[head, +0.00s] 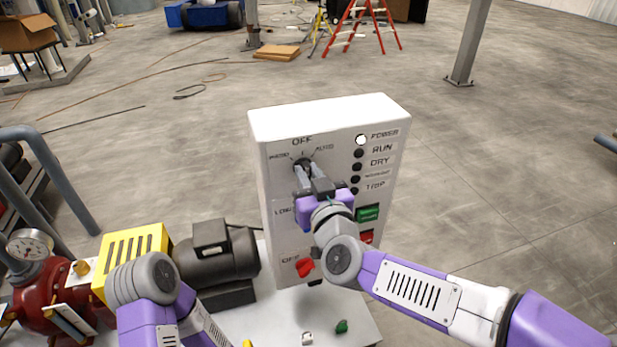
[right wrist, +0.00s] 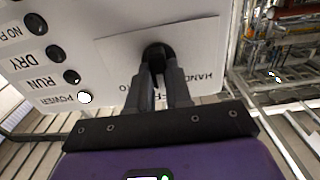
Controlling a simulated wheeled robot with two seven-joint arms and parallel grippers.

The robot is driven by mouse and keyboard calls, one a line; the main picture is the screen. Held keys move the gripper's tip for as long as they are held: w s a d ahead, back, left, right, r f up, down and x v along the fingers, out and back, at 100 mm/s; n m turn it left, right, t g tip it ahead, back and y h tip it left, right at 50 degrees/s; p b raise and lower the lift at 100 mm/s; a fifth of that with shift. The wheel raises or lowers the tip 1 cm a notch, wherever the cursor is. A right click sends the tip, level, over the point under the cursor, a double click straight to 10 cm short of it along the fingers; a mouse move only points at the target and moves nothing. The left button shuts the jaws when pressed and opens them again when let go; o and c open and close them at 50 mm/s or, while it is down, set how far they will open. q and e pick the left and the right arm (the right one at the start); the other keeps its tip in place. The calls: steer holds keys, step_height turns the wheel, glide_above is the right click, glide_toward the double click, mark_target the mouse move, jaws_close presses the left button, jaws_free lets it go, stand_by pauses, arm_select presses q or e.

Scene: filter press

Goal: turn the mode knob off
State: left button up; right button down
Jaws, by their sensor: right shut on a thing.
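The mode knob (head: 303,162) is a small dark round knob at the upper left of the white control box's face (head: 280,218). OFF is printed above it, AUTO to its right, and another label to its left. My right gripper (head: 304,178) reaches the knob from the front, with its two fingers shut on it. The right wrist view shows the dark knob (right wrist: 158,54) between the fingertips, with HAND printed beside it. The fingers cover much of the knob, so I cannot tell where it points. My left arm shows at the lower left, but its gripper is out of view.
A white lamp (head: 361,140) by POWER looks lit, above several dark lamps. A green button (head: 368,213) and a red switch (head: 305,267) sit lower on the box. A dark motor (head: 212,258) and a yellow guard (head: 131,257) stand left. Open floor lies behind.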

stand_by(0.3)
steer(key=c, duration=1)
jaws_free()
steer(key=shift+c, duration=0.2)
steer(key=v, duration=0.7)
steer(key=shift+s, duration=0.3)
steer(key=shift+r, duration=0.1)
